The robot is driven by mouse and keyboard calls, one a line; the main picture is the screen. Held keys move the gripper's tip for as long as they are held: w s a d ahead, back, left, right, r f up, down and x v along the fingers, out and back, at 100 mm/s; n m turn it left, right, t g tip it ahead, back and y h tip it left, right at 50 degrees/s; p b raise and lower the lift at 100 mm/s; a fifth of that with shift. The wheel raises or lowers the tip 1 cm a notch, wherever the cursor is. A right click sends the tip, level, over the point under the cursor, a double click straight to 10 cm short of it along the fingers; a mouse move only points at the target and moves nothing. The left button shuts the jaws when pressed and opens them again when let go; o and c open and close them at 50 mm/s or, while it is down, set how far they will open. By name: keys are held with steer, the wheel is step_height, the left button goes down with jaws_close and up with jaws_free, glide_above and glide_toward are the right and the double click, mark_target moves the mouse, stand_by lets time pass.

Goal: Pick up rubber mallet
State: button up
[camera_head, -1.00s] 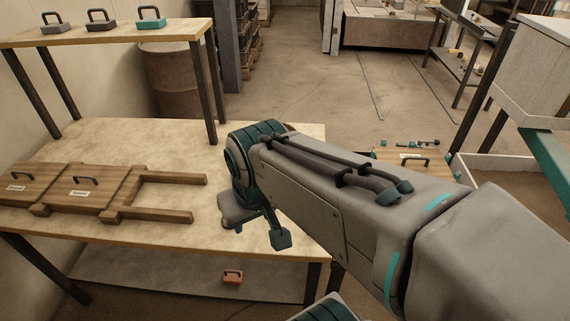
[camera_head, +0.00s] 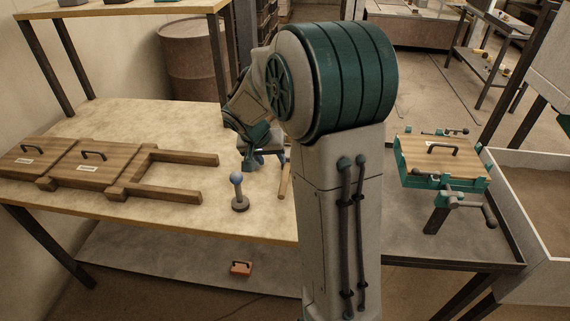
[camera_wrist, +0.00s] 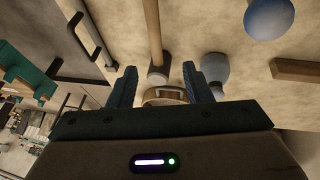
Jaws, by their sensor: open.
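A tool with a pale wooden handle (camera_wrist: 152,30) and a small dark block-like end (camera_wrist: 157,76) lies on the table; it looks like the rubber mallet, but I cannot be sure. Its handle also shows in the head view (camera_head: 285,181), partly hidden by my arm. My gripper (camera_wrist: 159,70) is open, its blue fingers pointing down at the table in the head view (camera_head: 253,162). In the wrist view the dark end lies between the fingertips, with a rounded tan-and-grey piece (camera_wrist: 165,96) nearer the palm. Contact cannot be told.
A blue-knobbed upright tool (camera_head: 238,191) stands close by on the table (camera_head: 180,214). Wooden boards with handles (camera_head: 90,168) and a forked wooden frame (camera_head: 180,160) lie left. A clamped wooden box (camera_head: 440,160) stands right. A raised shelf (camera_head: 120,11) is behind.

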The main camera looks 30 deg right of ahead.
mark_target(284, 176)
steer(key=x, duration=0.8)
steer(key=shift+d+f, duration=0.2)
steer(key=shift+s+d+p+x, duration=0.1)
steer(key=shift+d+p+x, duration=0.1)
steer(key=shift+x, duration=1.1)
steer(key=shift+s+d+p+x, duration=0.1)
steer(key=shift+p+x, duration=0.1)
steer(key=shift+x, duration=1.1)
steer(key=shift+r, duration=0.1)
jaws_close()
